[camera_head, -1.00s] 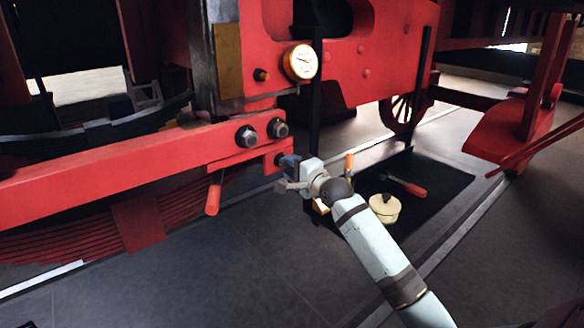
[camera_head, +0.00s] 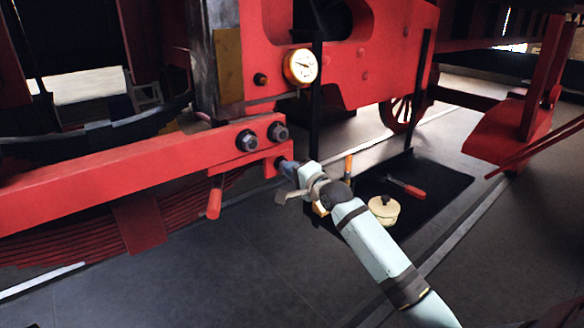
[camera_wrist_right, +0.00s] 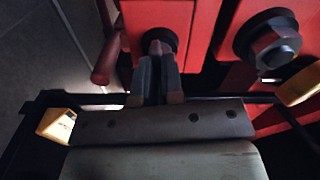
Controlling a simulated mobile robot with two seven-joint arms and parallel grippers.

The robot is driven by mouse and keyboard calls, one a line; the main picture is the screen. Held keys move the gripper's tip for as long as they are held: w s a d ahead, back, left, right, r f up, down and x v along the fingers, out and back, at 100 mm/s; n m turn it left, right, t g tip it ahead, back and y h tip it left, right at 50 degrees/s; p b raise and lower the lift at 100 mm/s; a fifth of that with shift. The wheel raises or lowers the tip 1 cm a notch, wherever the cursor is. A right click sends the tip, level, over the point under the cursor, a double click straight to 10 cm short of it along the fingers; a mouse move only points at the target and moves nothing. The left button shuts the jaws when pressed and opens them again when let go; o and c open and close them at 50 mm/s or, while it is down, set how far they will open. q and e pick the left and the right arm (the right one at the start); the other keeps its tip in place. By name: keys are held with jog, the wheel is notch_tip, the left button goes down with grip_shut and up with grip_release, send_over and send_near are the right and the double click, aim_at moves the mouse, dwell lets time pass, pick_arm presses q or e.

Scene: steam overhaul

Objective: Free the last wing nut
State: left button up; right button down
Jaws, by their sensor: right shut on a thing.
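My right gripper (camera_head: 285,166) is at the end of the red beam (camera_head: 130,170), against its small lower red block (camera_head: 271,166). In the wrist view its two grey fingers (camera_wrist_right: 157,72) are shut on a small pinkish-grey piece, seemingly the wing nut (camera_wrist_right: 155,47). That piece sits in front of a dark round fitting (camera_wrist_right: 160,38) on the red block. Most of it is hidden between the fingers, so its wings and thread cannot be made out. My left gripper is not in view.
Two large hex nuts (camera_head: 263,135) stand out just above the gripper. A red handle (camera_head: 214,203) hangs left of it. A gauge (camera_head: 300,66) is above.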

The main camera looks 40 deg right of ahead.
jog(key=n+p, duration=0.8)
jog(key=n, duration=1.1)
jog(key=shift+r, duration=0.1)
jog(key=shift+n, duration=0.5)
jog(key=c, duration=1.2)
grip_release()
jog(key=shift+c, duration=0.2)
